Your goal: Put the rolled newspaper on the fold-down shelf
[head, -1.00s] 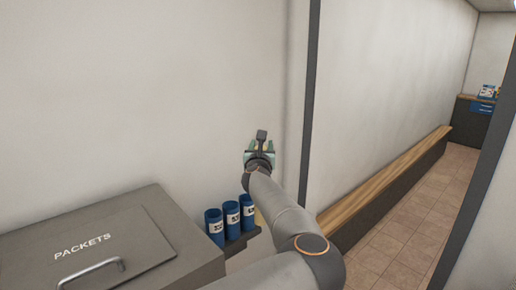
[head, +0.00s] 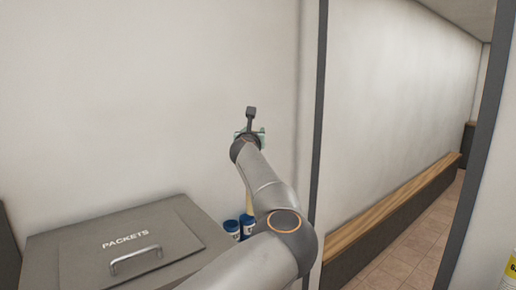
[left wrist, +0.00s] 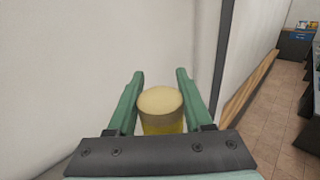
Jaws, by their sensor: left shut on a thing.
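My left gripper (head: 249,133) is raised in front of the pale wall, seen mostly from behind in the head view. In the left wrist view its green fingers (left wrist: 153,103) are shut on a cylinder with a cream round end and a yellow side, which I take for the rolled newspaper (left wrist: 160,105). The roll's end faces the wrist camera. A pale yellow strip, likely part of the roll, shows beside my forearm in the head view. I cannot make out the fold-down shelf. My right gripper is not in view.
A grey box marked PACKETS (head: 60,245) with a handled lid stands at lower left. Blue containers (head: 231,229) stand to its right, partly hidden by my arm. A dark upright post (head: 319,120) is right of my arm. A wood-topped bench (head: 395,211) runs along the corridor wall.

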